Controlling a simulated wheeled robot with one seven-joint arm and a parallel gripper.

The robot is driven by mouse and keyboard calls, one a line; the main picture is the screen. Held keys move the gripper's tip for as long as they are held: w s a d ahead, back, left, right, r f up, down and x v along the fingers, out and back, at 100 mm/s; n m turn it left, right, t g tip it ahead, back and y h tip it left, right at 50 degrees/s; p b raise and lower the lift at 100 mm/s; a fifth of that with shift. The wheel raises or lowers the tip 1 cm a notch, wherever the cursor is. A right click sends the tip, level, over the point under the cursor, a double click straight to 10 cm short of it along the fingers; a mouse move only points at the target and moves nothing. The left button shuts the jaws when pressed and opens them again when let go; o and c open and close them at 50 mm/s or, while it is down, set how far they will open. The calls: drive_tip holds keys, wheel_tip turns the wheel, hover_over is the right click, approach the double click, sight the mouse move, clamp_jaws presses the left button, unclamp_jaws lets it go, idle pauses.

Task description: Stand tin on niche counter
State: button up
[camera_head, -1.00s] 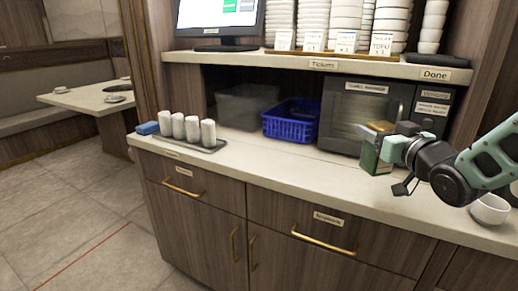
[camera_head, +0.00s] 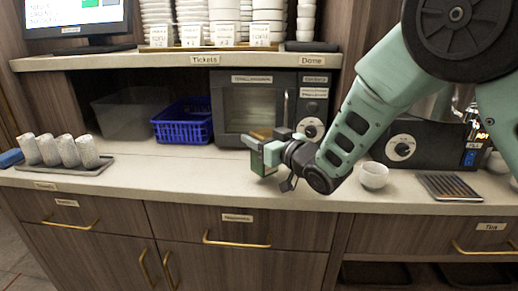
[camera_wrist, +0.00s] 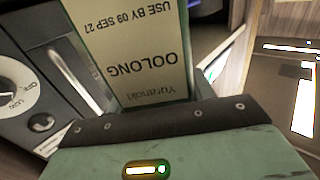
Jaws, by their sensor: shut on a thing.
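My gripper (camera_head: 272,151) is shut on a tea tin (camera_head: 257,163), a green box-shaped tin with a brownish top. In the wrist view the tin (camera_wrist: 135,50) shows a pale label reading "Yuranoki OOLONG", upside down in that picture. In the head view the tin is in front of the microwave, over the pale niche counter (camera_head: 180,174). I cannot tell whether its base touches the counter. My gripper reaches it from the right and hides part of it.
The microwave (camera_head: 250,107), blue basket (camera_head: 183,125) and grey bin (camera_head: 124,116) stand along the back under the shelf (camera_head: 170,60). A tray of rolled towels (camera_head: 62,151) is at left. A white cup (camera_head: 374,175) and slatted tray (camera_head: 449,187) are at right. The counter's middle is clear.

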wheel_tip(320, 180, down, 3)
drive_tip(key=shift+f, duration=0.15)
drive_tip(key=o, duration=1.1)
drive_tip(key=shift+c, duration=0.2)
drive_tip(key=b+v, duration=0.2)
drive_tip(key=v, duration=1)
drive_tip(key=s+d+f+g+h, duration=0.1)
drive_tip(key=s+d+g+h, duration=0.2)
drive_tip(key=s, duration=0.7)
drive_tip(key=s+d+f+g+h, duration=0.2)
drive_tip(key=s+d+g+h, duration=0.1)
drive_tip(key=s, duration=0.7)
drive_tip(key=s+d+f+m+g+h, duration=0.1)
drive_tip(key=s+d+g+h, duration=0.2)
drive_tip(key=s, duration=0.7)
drive_tip(key=g+h, duration=0.2)
drive_tip(key=g, duration=0.2)
drive_tip(key=shift+f+h, duration=0.15)
drive_tip(key=shift+h, duration=0.15)
drive_tip(key=shift+s+d, duration=0.1)
drive_tip(key=shift+s, duration=0.05)
